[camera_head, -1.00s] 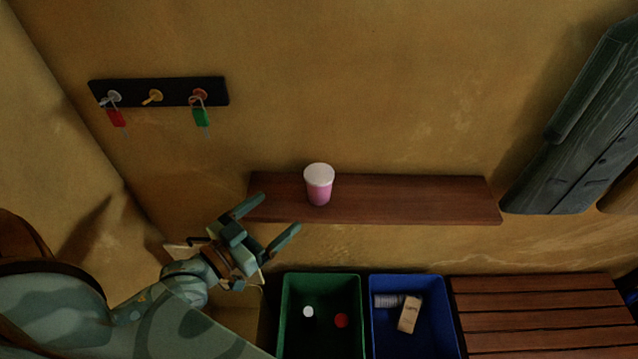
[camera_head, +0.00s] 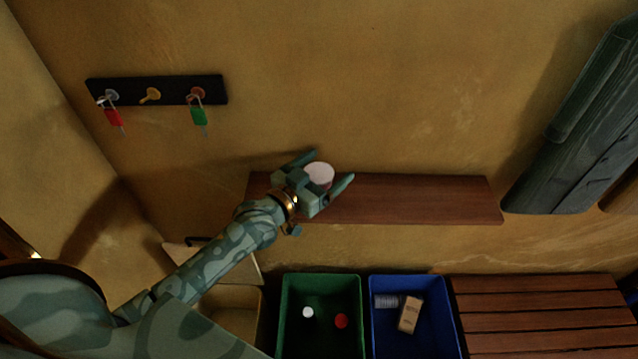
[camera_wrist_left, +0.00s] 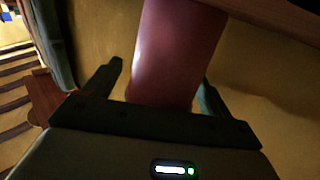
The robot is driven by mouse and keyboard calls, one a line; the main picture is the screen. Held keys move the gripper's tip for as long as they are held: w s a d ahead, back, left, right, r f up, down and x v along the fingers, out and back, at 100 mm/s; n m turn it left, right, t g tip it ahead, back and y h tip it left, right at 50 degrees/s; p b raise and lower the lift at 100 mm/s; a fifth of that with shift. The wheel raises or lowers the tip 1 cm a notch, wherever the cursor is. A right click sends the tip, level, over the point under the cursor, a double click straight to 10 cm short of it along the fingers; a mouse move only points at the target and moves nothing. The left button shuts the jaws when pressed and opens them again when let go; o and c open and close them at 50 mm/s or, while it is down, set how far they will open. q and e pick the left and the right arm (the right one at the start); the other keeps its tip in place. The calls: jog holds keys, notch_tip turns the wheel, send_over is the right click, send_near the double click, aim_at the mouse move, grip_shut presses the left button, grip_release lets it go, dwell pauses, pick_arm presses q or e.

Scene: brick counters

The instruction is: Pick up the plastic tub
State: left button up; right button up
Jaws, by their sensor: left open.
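The plastic tub (camera_head: 319,174) is a small pink cup with a white lid. It stands upright on the brown wall shelf (camera_head: 420,198); in the head view its lower part is hidden behind my gripper. My left gripper (camera_head: 329,168) is open, with one finger on each side of the tub. In the left wrist view the tub's pink-red side (camera_wrist_left: 175,55) fills the middle, between the two open fingers of my left gripper (camera_wrist_left: 160,85). I cannot tell whether either finger touches it. My right gripper is not in view.
Below the shelf are a green bin (camera_head: 284,315), a blue bin (camera_head: 455,325) holding a box and a can, and a tan bin (camera_head: 258,315). A slatted wooden surface (camera_head: 540,315) is at the right. A key rack (camera_head: 175,88) hangs on the wall.

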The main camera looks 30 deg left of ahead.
pick_arm(q)
jog(key=c, duration=1)
jog(key=shift+c, duration=0.2)
